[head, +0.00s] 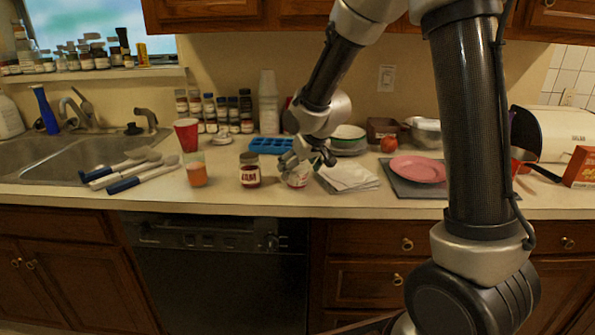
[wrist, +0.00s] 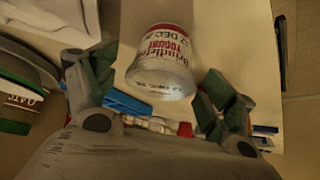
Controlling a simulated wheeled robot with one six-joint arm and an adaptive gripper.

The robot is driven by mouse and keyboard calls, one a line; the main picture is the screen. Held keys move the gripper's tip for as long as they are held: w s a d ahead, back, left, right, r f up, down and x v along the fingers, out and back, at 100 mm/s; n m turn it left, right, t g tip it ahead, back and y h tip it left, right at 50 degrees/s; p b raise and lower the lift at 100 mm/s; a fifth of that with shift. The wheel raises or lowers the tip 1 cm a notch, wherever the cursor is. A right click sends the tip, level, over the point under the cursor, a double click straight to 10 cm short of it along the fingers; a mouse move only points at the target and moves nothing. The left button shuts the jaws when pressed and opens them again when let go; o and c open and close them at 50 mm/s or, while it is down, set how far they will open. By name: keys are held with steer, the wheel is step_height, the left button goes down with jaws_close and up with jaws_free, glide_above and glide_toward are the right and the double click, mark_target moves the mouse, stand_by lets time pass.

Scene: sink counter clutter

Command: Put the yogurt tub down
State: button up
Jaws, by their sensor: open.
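The yogurt tub (head: 297,181), white with red lettering, appears to rest on the counter's front part, just right of a dark jar. My gripper (head: 302,162) is above and behind it and partly hides it in the head view. In the wrist view, the yogurt tub (wrist: 163,62) shows between and beyond the spread fingers of my gripper (wrist: 158,80). Its label reads yogurt. There is a gap between the tub and each finger, so my gripper is open and holds nothing.
The dark labelled jar (head: 250,171) stands close on the left, with an orange-filled glass (head: 196,172) farther left. White papers (head: 349,177) lie close on the right. A blue tray (head: 268,145) is behind. A pink plate (head: 418,169) lies farther right. The counter's front edge is near.

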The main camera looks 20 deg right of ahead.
steer(key=v, duration=1)
steer(key=s+d+r+m, duration=0.1)
steer(key=s+d, duration=0.3)
steer(key=s, duration=0.5)
steer(key=s+d+r+m+g+h, duration=0.1)
steer(key=s+d, duration=0.3)
steer(key=s, duration=0.5)
steer(key=s+d+r+m+g, duration=0.1)
steer(key=s+d+r, duration=0.2)
steer(key=s, duration=0.7)
steer(key=shift+d+h, duration=0.4)
steer(key=shift+d, duration=0.6)
steer(key=shift+w+r, duration=0.1)
